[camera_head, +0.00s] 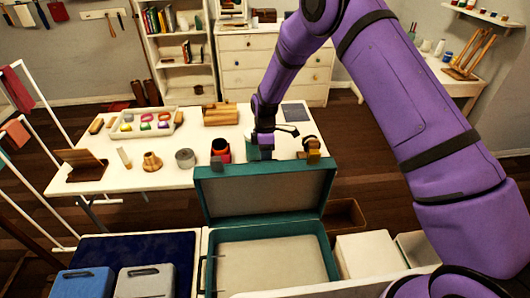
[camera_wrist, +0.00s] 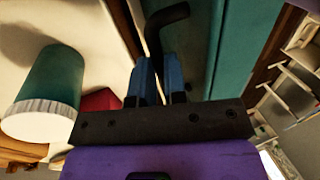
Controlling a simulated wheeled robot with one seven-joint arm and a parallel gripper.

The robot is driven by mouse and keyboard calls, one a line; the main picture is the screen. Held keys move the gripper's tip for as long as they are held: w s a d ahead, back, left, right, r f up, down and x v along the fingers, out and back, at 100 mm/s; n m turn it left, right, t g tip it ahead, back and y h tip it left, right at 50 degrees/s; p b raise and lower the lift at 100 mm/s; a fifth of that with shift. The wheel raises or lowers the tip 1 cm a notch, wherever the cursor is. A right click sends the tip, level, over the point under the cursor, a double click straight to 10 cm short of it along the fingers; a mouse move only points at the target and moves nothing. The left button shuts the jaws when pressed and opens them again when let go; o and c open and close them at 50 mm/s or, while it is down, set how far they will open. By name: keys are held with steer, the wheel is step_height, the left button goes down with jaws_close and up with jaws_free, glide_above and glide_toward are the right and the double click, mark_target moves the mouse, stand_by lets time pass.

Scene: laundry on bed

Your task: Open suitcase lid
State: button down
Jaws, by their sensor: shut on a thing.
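The teal suitcase (camera_head: 326,255) is open at the front centre. Its lid (camera_head: 265,193) stands roughly upright at the back, with its pale lining facing the head camera. The bottom shell looks empty. My gripper (camera_wrist: 158,75) has its blue fingers closed on a dark curved handle (camera_wrist: 170,17), beside the teal lid face (camera_wrist: 228,60) in the wrist view. In the head view my wrist is just behind the lid's top edge, and the fingertips are hidden there.
A white table (camera_head: 100,181) behind the lid holds a tray (camera_head: 171,125), cups and small objects. A teal jar with a white end (camera_wrist: 52,82) is left of my fingers in the wrist view. Blue (camera_head: 84,283) and grey (camera_head: 146,281) cases lie left of the suitcase; a white box (camera_head: 368,256) stands right.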

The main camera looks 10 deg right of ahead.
steer(key=shift+s+r, duration=0.15)
steer(key=shift+s, duration=0.5)
steer(key=shift+s+r, duration=0.15)
steer(key=shift+s, duration=0.45)
steer(key=c, duration=1.2)
jaws_free()
steer(key=shift+o, duration=0.2)
steer(key=v, duration=1.1)
steer(key=shift+f, duration=0.1)
